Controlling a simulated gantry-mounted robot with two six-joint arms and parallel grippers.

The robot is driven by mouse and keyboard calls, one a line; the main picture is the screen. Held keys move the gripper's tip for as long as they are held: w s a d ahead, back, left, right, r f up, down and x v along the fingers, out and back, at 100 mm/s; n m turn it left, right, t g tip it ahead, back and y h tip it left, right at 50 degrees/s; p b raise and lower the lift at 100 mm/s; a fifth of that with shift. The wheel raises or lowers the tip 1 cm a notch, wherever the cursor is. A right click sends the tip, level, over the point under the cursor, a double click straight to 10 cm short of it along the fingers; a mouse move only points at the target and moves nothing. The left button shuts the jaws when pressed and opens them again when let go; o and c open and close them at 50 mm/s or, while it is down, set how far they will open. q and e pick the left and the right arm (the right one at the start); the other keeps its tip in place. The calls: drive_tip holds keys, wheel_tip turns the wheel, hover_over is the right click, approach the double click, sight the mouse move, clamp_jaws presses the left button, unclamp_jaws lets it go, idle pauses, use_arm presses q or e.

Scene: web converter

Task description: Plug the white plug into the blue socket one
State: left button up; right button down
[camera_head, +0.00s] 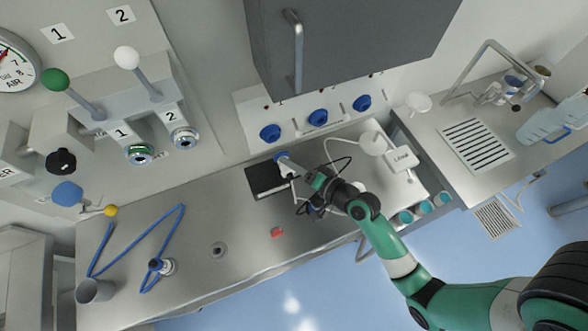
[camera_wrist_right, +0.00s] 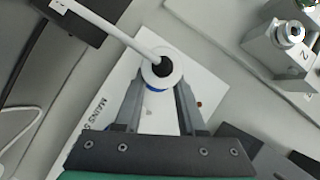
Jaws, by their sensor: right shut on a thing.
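My right gripper (camera_head: 284,160) is in front of the back wall, just below the leftmost blue socket (camera_head: 270,132) in the head view. It is shut on the white plug (camera_wrist_right: 161,68), which sits between the two fingertips (camera_wrist_right: 160,95) in the right wrist view. A thick white cable runs from the plug to the upper left there. A blue rim shows just behind the plug, against the white socket plate (camera_wrist_right: 204,85). I cannot tell whether the plug touches the socket. Two more blue sockets, one in the middle (camera_head: 318,117) and one at the right (camera_head: 362,102), appear free. My left gripper is not in view.
A black flat box (camera_head: 263,180) lies on the steel bench beside the gripper. A grey cabinet (camera_head: 350,45) with a handle hangs above the sockets. A labelled white box (camera_head: 402,158) stands to the right. A small red object (camera_head: 278,232) and blue tubing (camera_head: 135,245) lie on the bench.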

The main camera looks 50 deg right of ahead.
drive_tip(key=shift+w+d+b, duration=0.2)
drive_tip(key=shift+w+d, duration=0.2)
drive_tip(key=shift+w, duration=0.35)
drive_tip(key=shift+w+d+b, duration=0.15)
drive_tip(key=shift+w+d, duration=0.25)
drive_tip(key=shift+w, duration=0.3)
idle(0.6)
drive_tip(key=shift+w+d+b, duration=0.2)
drive_tip(key=shift+w+d, duration=0.25)
drive_tip(key=shift+w, duration=0.3)
drive_tip(key=shift+w+d+b, duration=0.15)
drive_tip(key=shift+w+d, duration=0.25)
drive_tip(key=shift+w, duration=0.35)
idle(1.0)
drive_tip(key=shift+c, duration=2.1)
unclamp_jaws()
approach(287, 155)
drive_tip(key=shift+w+d+r+p, duration=0.35)
drive_tip(key=shift+w+d, duration=0.3)
drive_tip(key=shift+d, duration=0.15)
